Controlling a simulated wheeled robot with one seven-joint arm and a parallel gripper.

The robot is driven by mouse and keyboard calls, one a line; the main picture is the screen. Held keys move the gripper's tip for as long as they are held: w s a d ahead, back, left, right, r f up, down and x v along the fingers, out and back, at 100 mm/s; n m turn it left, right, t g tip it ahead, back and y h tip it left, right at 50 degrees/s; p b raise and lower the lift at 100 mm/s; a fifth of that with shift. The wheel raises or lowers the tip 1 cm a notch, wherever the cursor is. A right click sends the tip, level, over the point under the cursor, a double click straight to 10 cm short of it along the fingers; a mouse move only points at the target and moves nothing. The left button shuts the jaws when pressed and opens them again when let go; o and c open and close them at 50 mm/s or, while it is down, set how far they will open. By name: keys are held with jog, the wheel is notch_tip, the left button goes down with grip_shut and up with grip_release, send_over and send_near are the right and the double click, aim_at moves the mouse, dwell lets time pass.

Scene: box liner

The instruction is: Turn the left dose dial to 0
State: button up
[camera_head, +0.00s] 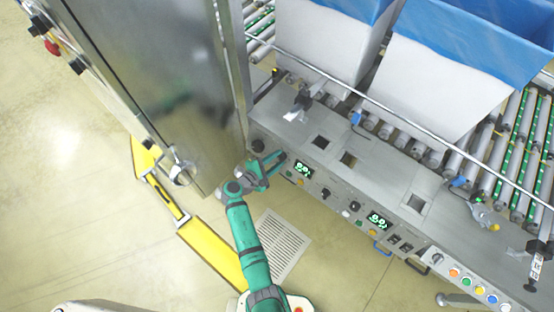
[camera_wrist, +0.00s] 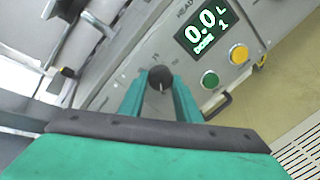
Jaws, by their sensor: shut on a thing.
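The left dose dial is a small black knob (camera_wrist: 160,76) on the grey panel in the wrist view, with a pale pointer mark and small scale marks around it. My gripper's (camera_wrist: 160,88) two teal fingers are shut on it, one on each side. In the head view my gripper (camera_head: 278,157) reaches the left end of the panel and hides the dial. The left display (camera_wrist: 206,29) reads 0.0 L, DOSE 1, in the wrist view; it also shows in the head view (camera_head: 304,169).
A green button (camera_wrist: 209,79) and a yellow button (camera_wrist: 239,54) sit below the display. A second display (camera_head: 378,219) and several switches are further right. A steel cabinet (camera_head: 165,80) stands close on the left. A rail (camera_head: 400,119) runs above the panel.

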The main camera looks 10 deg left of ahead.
jog(key=shift+n, duration=0.8)
jog(key=shift+w, duration=0.1)
jog(key=o, duration=1.1)
jog(key=shift+w+d, duration=0.1)
jog(key=shift+c, duration=0.2)
jog(key=shift+w, duration=0.1)
jog(key=shift+d, duration=0.1)
jog(key=shift+a, duration=0.2)
